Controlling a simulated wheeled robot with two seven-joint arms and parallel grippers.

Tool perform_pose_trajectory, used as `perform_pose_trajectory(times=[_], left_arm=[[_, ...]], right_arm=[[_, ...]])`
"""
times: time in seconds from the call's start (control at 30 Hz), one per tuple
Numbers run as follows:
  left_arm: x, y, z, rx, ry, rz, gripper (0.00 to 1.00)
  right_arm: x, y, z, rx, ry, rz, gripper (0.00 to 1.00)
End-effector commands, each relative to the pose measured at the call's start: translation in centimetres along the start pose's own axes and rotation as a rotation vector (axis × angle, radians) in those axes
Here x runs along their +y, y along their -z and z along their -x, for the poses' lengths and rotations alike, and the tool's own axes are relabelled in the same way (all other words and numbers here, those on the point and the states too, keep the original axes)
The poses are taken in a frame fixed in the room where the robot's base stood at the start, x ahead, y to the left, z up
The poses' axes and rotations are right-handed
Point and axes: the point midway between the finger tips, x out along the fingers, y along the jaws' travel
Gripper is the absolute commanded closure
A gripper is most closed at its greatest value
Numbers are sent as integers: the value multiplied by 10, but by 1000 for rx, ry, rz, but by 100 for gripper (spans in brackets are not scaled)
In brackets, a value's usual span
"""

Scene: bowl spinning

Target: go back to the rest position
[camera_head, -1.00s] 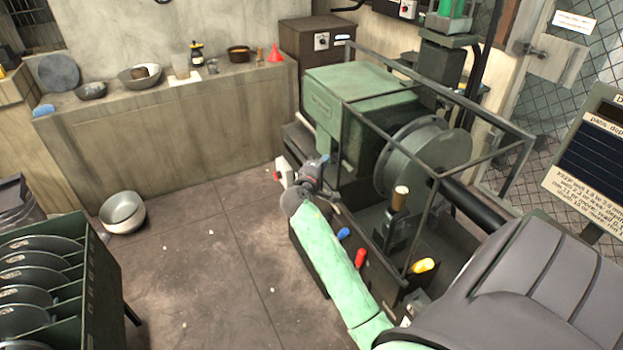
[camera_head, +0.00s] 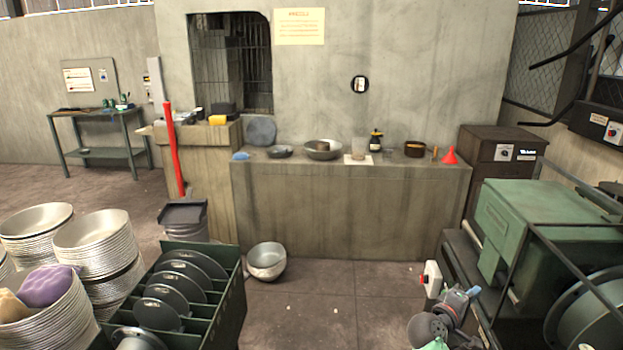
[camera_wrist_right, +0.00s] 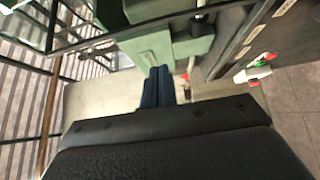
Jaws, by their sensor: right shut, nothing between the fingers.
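My right gripper (camera_head: 471,293) shows at the lower right of the head view, with the end of my right arm below it. It is beside the green machine (camera_head: 530,222), just right of a small white switch box with a red button (camera_head: 431,279), and apart from it. In the right wrist view its dark blue fingers (camera_wrist_right: 158,88) lie together with nothing between them. The switch box also shows in that view (camera_wrist_right: 252,75), right of the fingers. My left gripper is in neither view.
A green rack of dark discs (camera_head: 238,300) and stacked metal bowls (camera_head: 97,245) stand at the lower left. A metal bowl (camera_head: 266,262) sits on the floor before the concrete counter (camera_head: 345,215). The floor (camera_head: 330,310) between rack and machine is mostly clear.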

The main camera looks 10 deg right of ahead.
Motion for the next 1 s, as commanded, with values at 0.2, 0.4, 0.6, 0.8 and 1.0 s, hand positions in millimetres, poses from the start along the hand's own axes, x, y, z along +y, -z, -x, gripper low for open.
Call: perform_pose_trajectory(times=[0.2,0.4,0.6,0.8,1.0], left_arm=[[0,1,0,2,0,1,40],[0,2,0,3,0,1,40],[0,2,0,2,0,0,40],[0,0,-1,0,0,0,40],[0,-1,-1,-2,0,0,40]], right_arm=[[-3,4,0,21,18,-126,100],[-40,27,0,93,157,-310,100],[-111,73,20,180,402,-493,100],[-213,112,74,226,719,-621,100],[-316,113,144,204,998,-656,100]])
